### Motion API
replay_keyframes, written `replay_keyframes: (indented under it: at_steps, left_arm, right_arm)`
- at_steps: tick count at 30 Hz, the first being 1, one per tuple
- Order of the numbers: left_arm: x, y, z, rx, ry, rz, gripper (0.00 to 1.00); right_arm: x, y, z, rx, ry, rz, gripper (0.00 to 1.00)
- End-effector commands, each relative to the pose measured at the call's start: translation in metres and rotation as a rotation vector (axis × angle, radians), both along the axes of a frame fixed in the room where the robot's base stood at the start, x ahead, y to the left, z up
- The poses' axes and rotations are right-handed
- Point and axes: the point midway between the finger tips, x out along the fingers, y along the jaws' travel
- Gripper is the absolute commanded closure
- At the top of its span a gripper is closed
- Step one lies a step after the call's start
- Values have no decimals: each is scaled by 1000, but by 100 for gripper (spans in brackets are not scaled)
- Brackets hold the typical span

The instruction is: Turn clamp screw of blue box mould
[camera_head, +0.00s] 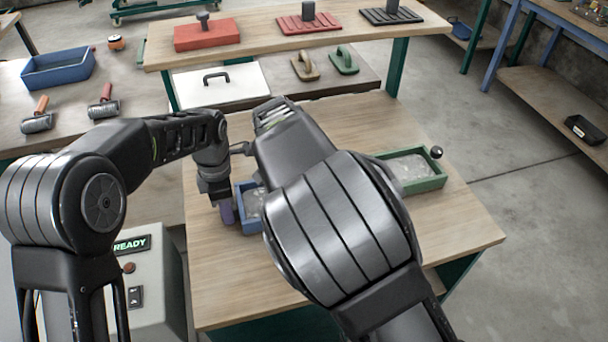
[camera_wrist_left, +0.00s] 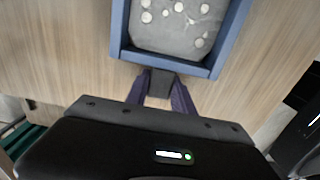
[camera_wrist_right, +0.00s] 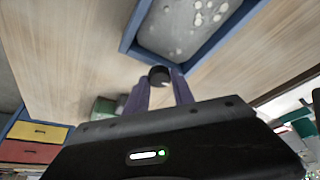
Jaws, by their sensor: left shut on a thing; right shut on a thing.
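The blue box mould (camera_head: 251,229) sits on the wooden table, partly hidden behind my right arm in the head view. It holds grey material with pale round spots. In the left wrist view, my left gripper (camera_wrist_left: 161,86) is shut on a dark grey block at the mould's blue wall (camera_wrist_left: 168,63). In the right wrist view, my right gripper (camera_wrist_right: 159,89) is shut on the dark round knob of the clamp screw (camera_wrist_right: 159,76), beside the mould's corner. The right gripper is hidden in the head view; the left gripper (camera_head: 227,208) shows beside the mould's left side.
A green box mould (camera_head: 440,179) with a dark ball knob (camera_head: 436,152) stands right of my right arm. The table's front is clear.

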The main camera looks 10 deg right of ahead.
Motion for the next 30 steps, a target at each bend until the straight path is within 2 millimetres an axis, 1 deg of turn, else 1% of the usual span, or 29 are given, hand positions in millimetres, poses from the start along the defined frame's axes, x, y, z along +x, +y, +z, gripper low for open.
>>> replay_keyframes:
  at_steps: [14,15,22,30]
  left_arm:
    - [0,0,0,0,-1,2,100]
    - [0,0,0,0,-1,2,100]
    - [0,0,0,0,-1,1,100]
    - [0,1,0,0,-1,1,100]
  right_arm:
    - [0,1,0,1,0,-18,100]
    - [0,1,0,1,0,-18,67]
    - [0,1,0,1,0,-17,48]
    - [0,1,1,0,0,-16,48]
